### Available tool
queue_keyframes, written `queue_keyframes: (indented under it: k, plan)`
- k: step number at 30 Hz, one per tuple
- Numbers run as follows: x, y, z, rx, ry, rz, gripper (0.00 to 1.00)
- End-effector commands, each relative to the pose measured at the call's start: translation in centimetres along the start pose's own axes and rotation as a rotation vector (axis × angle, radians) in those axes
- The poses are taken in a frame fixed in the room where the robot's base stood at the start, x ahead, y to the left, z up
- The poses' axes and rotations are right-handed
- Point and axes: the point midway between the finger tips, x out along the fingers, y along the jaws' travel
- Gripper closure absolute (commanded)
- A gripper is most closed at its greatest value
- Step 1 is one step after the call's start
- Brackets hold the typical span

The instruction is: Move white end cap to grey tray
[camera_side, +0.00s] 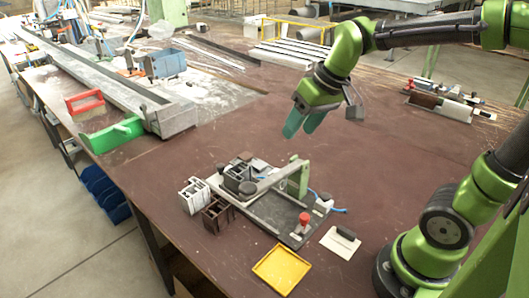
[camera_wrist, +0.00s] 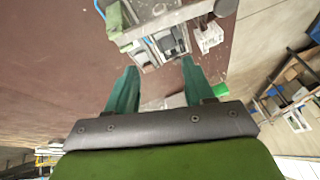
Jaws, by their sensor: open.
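A white block with dark slots (camera_side: 193,195), which looks like the white end cap, stands on the brown table at the left end of the clamp fixture (camera_side: 262,208). A white slotted piece also shows at the top of the wrist view (camera_wrist: 208,38). A small shallow tray near the table's front edge is yellow (camera_side: 281,268); I cannot make out a grey tray for certain. My gripper (camera_side: 303,124) is open and empty, high above the table behind the fixture. In the wrist view its two teal fingers stand apart (camera_wrist: 159,70), with nothing between them.
A dark brown block (camera_side: 217,215) stands beside the white one. A white plate with a dark handle (camera_side: 340,243) lies right of the fixture. The fixture has a raised green post (camera_side: 299,176) and a red knob (camera_side: 303,222).

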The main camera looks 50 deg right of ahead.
Motion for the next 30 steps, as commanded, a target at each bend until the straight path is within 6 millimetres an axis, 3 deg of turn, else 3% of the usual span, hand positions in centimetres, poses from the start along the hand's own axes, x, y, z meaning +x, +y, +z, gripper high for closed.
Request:
queue_keyframes:
  k: [3, 10, 30]
  plan:
    - [-2.0, -0.9, 3.5, 0.056, 0.096, -0.058, 0.47]
    - [-2.9, -1.4, 7.3, 0.131, 0.191, -0.131, 0.47]
    - [-2.9, -1.4, 7.7, 0.142, 0.202, -0.141, 0.47]
